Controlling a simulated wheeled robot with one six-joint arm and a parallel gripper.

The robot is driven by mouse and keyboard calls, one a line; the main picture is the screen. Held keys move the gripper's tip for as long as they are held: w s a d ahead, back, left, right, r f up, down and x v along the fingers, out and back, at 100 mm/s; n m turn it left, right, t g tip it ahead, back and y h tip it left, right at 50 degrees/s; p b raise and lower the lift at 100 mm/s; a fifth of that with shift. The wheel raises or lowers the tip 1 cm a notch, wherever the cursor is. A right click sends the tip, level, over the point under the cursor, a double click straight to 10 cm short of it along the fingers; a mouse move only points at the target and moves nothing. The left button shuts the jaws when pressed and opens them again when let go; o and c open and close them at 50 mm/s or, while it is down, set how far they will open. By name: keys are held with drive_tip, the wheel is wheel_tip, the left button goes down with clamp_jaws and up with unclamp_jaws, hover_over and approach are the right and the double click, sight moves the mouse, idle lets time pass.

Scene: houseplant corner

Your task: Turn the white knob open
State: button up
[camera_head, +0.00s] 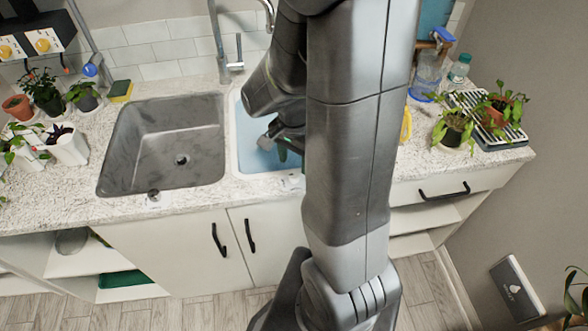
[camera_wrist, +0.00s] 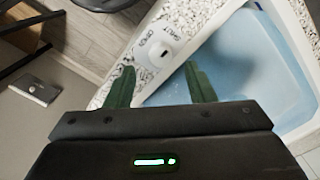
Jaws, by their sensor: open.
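The white knob (camera_wrist: 160,50) shows in the wrist view on a speckled counter strip beside the blue basin (camera_wrist: 235,65). It is a round white piece with a dark spot and lettering that seems to read OPEN and SHUT. My gripper (camera_wrist: 161,82) is open, its two green fingers apart with nothing between them. The knob appears beyond the fingertips, between their lines, and I see no contact. In the head view my gripper (camera_head: 283,143) hangs over the blue basin (camera_head: 251,158), partly hidden by my arm.
A grey sink (camera_head: 122,178) lies left of the blue basin, with another small round fitting (camera_head: 153,197) on its front edge. A tap (camera_head: 222,50) stands behind. Potted plants are at far left, and more plants sit by a rack (camera_head: 510,137) at right.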

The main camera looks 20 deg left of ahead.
sight(294, 174)
drive_tip(key=shift+f, duration=2.3)
drive_tip(key=shift+c, duration=0.2)
drive_tip(key=c, duration=0.9)
